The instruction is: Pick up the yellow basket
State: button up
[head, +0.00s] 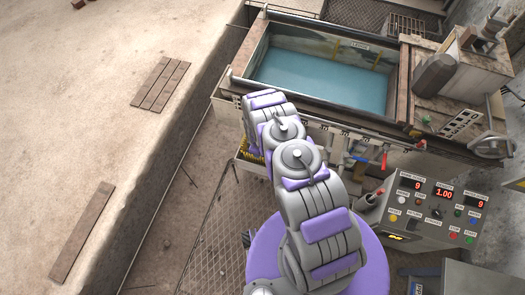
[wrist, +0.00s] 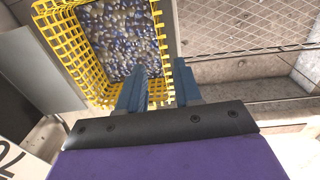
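The yellow basket (wrist: 62,42) is a mesh basket seen from above in the upper left of the wrist view. It holds many small grey, blue and brown stones (wrist: 118,38). My gripper (wrist: 160,68) has its two blue fingers apart at the near right part of the basket. The basket's right wall shows in the gap between the fingers, with one finger on the stones' side and one outside. I cannot tell whether they touch it. In the head view only a little yellow of the basket (head: 252,147) shows; my arm hides the rest and the gripper.
A tank of blue-green water (head: 315,78) stands behind my arm. A control panel (head: 432,205) with red displays and buttons is at the right. A metal grate (head: 215,235) covers the floor at left. Planks (head: 160,84) lie on the pale ledge.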

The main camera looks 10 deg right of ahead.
aim_at(258, 160)
jog(key=shift+w+f+b, duration=0.2)
jog(key=shift+f+b, duration=1.05)
jog(key=shift+f, duration=2.7)
jog(key=shift+c, duration=0.3)
grip_shut()
